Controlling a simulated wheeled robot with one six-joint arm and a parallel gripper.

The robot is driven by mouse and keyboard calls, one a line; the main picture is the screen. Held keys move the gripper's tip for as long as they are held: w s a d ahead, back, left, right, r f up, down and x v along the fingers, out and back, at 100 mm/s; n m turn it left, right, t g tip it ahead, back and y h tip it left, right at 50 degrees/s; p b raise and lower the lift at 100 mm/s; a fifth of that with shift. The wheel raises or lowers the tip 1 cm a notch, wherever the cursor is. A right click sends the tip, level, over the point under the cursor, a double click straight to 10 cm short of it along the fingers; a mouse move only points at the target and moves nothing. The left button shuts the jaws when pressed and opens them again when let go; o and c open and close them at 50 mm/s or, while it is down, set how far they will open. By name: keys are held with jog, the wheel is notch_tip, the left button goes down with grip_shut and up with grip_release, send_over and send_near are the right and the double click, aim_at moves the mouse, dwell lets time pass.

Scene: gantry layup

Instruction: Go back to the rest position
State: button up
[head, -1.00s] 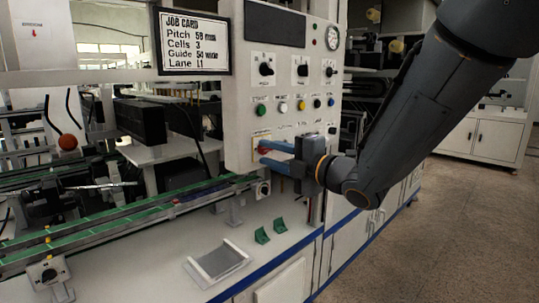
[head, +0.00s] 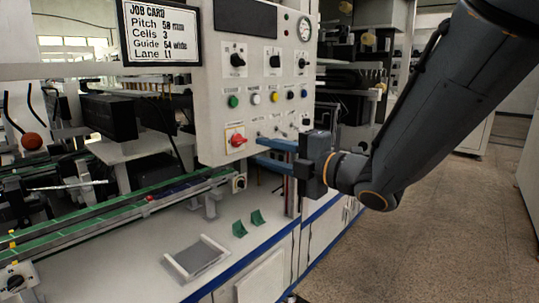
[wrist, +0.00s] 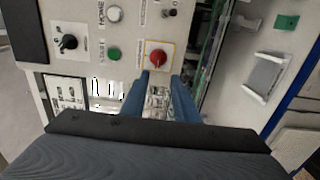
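My gripper (head: 262,153) is at the lower right edge of the white control panel (head: 215,95) in the head view, with its blue fingers pointing left. In the wrist view the two blue fingers of my gripper (wrist: 160,84) stand apart with nothing between them.
The job card (head: 160,32) hangs at the panel's upper left. Open floor (head: 440,220) lies to the right.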

jog(key=s+d+f+m+g+h+p, duration=0.1)
jog(key=d+f+m+h+p, duration=0.2)
jog(key=d+f+m+h, duration=0.45)
jog(key=s+d+f+m+g+h+p, duration=0.1)
jog(key=d+f+m+h+p, duration=0.3)
jog(key=d+m, duration=0.55)
jog(key=s+d+f+m+g+h+p, duration=0.1)
jog(key=s+m+g, duration=0.3)
jog(key=s, duration=0.6)
jog(key=s+d+f+m+g+h+p, duration=0.1)
jog(key=s+d+f+m+g, duration=0.2)
jog(key=s+m, duration=0.4)
jog(key=s+d+g, duration=0.1)
jog(key=s+g, duration=0.1)
jog(key=s, duration=0.2)
jog(key=shift+s+d+f+p, duration=0.15)
jog(key=shift+s+f+p, duration=0.1)
jog(key=shift+p, duration=0.15)
